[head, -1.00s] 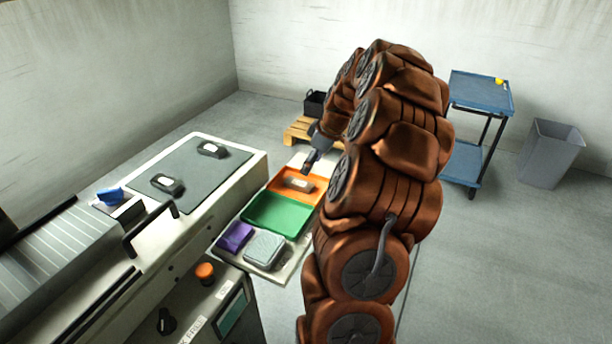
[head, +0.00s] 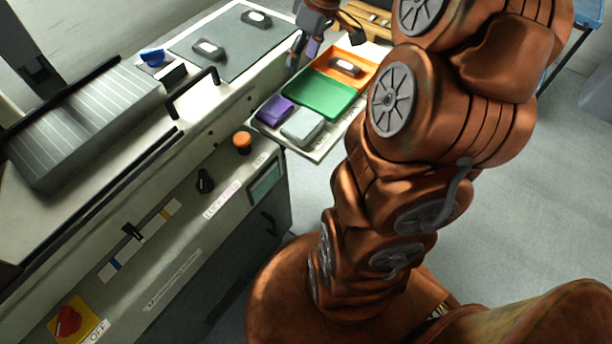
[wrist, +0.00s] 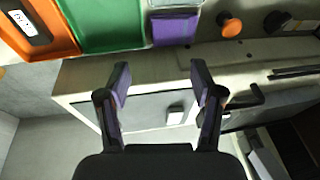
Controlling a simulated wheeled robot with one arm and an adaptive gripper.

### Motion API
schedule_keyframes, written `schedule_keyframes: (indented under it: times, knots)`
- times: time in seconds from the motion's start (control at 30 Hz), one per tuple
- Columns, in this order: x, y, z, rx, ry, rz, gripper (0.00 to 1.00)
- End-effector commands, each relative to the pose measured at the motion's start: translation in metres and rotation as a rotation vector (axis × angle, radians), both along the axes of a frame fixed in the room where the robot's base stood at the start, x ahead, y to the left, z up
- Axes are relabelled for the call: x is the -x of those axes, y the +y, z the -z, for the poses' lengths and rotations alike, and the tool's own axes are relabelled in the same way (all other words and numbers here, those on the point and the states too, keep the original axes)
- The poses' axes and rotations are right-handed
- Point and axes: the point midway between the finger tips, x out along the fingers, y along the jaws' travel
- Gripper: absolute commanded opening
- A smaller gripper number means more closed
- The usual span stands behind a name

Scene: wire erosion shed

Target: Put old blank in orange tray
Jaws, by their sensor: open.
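The orange tray (head: 328,72) sits beside the machine and holds one dark piece with a pale label (head: 345,67). The tray and its piece also show at the top left of the wrist view (wrist: 59,40). Two similar dark pieces with pale labels lie on the machine's grey mat, one near (head: 208,50) and one far (head: 257,19). I cannot read the labels or tell which piece is old. My gripper (head: 303,55) is open and empty above the area between mat and orange tray. In the wrist view its fingers (wrist: 160,82) are wide apart with nothing between them.
A green tray (head: 318,98), a purple block (head: 274,109) and a grey box (head: 302,126) stand beside the orange tray. A black handle (head: 193,92) rises near the mat's edge. A blue item (head: 152,56) is farther left. An orange knob (head: 242,140) projects from the panel.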

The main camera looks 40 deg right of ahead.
Motion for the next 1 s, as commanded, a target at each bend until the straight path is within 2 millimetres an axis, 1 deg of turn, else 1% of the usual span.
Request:
schedule_keyframes:
  times: [0.03, 0.07, 0.1, 0.2, 0.3, 0.37, 0.4, 0.47, 0.5, 0.57, 0.6, 0.7, 0.83, 0.9, 1.0]
  knots:
    - [0.01, 0.026, -0.002, 0.001, 0.027, -0.01, 0.66]
    - [0.016, 0.038, -0.002, 0.002, 0.043, -0.006, 0.66]
    - [0.025, 0.055, -0.002, 0.006, 0.066, -0.001, 0.66]
    - [0.051, 0.092, -0.001, 0.017, 0.122, 0.016, 0.66]
    - [0.082, 0.123, 0.003, 0.036, 0.179, 0.041, 0.66]
    - [0.102, 0.138, 0.006, 0.051, 0.21, 0.06, 0.66]
    - [0.116, 0.147, 0.009, 0.064, 0.232, 0.075, 0.66]
    - [0.136, 0.158, 0.011, 0.083, 0.257, 0.1, 0.66]
    - [0.15, 0.165, 0.015, 0.095, 0.279, 0.118, 0.66]
    - [0.17, 0.171, 0.019, 0.117, 0.301, 0.148, 0.66]
    - [0.184, 0.175, 0.022, 0.13, 0.316, 0.167, 0.66]
    - [0.212, 0.18, 0.029, 0.159, 0.346, 0.216, 0.66]
    - [0.237, 0.182, 0.037, 0.187, 0.372, 0.262, 0.66]
    - [0.244, 0.182, 0.038, 0.193, 0.379, 0.277, 0.66]
    - [0.247, 0.182, 0.039, 0.197, 0.382, 0.289, 0.66]
